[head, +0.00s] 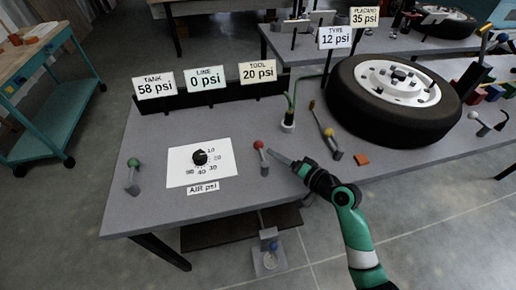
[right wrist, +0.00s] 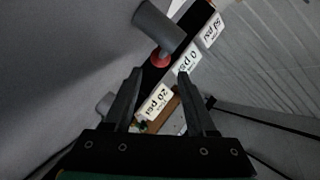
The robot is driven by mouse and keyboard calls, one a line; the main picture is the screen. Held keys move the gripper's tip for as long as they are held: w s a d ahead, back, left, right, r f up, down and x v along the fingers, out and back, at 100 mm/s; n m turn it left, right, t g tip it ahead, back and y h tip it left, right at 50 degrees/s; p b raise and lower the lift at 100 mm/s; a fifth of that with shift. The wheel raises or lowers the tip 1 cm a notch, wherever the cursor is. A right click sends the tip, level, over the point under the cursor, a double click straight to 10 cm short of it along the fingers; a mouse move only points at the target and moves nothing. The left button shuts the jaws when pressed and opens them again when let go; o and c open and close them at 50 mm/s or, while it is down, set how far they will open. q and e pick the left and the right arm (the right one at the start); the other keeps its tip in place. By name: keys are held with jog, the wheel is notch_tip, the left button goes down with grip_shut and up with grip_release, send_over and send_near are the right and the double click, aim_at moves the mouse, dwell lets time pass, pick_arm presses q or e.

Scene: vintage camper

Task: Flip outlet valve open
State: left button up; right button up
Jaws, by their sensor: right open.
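A lever valve with a red knob (head: 258,145) stands on the grey bench, right of the white dial panel. A green-knobbed lever (head: 133,163) stands left of the dial, and a yellow-knobbed lever (head: 329,133) stands farther right. No label shows which one is the outlet valve. My right gripper (head: 276,156) is just right of the red knob. In the right wrist view my right gripper (right wrist: 158,74) is open, with the red knob (right wrist: 161,58) just beyond its fingertips and a grey cylinder (right wrist: 160,28) beside the knob. Contact cannot be told. My left gripper is out of view.
The dial panel (head: 200,162) has a black pointer knob. Signs read TANK 58 psi (head: 154,86), LINE 0 psi (head: 206,79) and TOOL 20 psi (head: 257,72). The bench's front left is clear.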

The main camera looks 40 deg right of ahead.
aim_at(262, 148)
jog(key=b+x, duration=0.3)
jog(key=x, duration=0.5)
jog(key=shift+w+f, duration=0.15)
jog(key=shift+w, duration=0.5)
grip_shut()
jog(key=shift+a, duration=0.1)
dwell(0.5)
